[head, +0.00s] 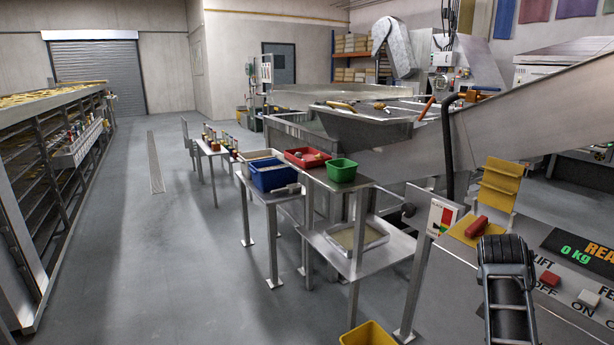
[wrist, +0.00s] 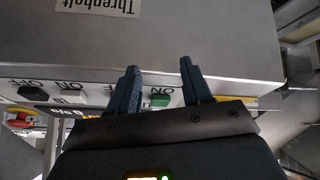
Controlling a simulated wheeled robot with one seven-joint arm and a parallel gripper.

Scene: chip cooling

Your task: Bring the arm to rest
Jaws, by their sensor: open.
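My gripper (wrist: 158,66) is open in the wrist view, its two dark fingers apart with nothing between them. It is in front of a grey metal control box (wrist: 220,50) with an upside-down name label (wrist: 98,6). A green button (wrist: 160,100) shows between the fingers, farther down on the box's edge. I cannot tell whether the fingertips touch the box. In the head view, a dark part of my arm (head: 508,285) stands over the control panel (head: 465,275) at the lower right; the fingers cannot be made out there.
The panel has a red button (head: 548,278), a white button (head: 588,298) and a red handle (head: 476,227). Left of it are a steel stand (head: 385,247) with a green bin (head: 342,170), and a yellow bin (head: 368,334). The floor (head: 190,260) is open between the left rack and the stands.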

